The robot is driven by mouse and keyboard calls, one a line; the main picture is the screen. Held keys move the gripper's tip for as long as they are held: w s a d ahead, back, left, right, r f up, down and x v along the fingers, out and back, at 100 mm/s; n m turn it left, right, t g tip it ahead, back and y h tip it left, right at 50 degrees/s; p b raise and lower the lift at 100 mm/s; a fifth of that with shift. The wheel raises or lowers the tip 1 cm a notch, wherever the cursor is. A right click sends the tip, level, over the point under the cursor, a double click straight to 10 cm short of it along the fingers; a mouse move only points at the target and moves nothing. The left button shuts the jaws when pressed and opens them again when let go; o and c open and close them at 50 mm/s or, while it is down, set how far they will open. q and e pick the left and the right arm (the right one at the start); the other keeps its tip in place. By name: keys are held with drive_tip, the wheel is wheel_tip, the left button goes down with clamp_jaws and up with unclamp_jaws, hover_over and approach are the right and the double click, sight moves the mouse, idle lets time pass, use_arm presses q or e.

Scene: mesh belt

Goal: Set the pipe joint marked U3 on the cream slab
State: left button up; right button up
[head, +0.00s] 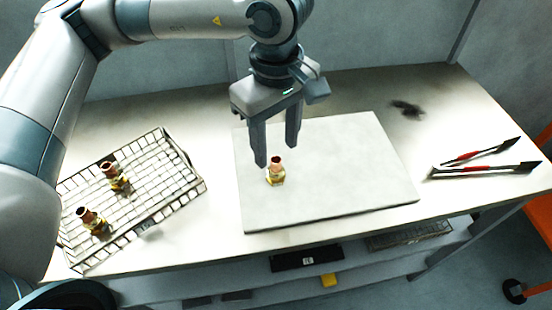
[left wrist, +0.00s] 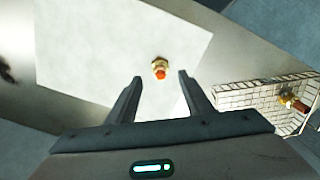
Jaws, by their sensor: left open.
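One brass-and-copper pipe joint (head: 276,172) stands upright on the cream slab (head: 350,165), near its left side. It also shows in the left wrist view (left wrist: 160,68), just beyond the fingertips. Two more pipe joints, one farther back (head: 115,177) and one nearer the front (head: 92,220), are on the wire mesh tray at the left. No marking such as U3 is readable on any of them. My left gripper (head: 277,155) is open and empty above the slab, its fingers pointing down close to the joint there. My right gripper is not in view.
The wire mesh tray (head: 150,215) lies on the table left of the slab. Two red-handled tools (head: 490,160) lie at the right, and a dark smudge (head: 406,108) marks the table behind the slab. A lower shelf (head: 380,258) holds dark items.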

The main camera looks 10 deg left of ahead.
sight(276, 160)
use_arm(q)
drive_tip(key=shift+r, duration=2.45)
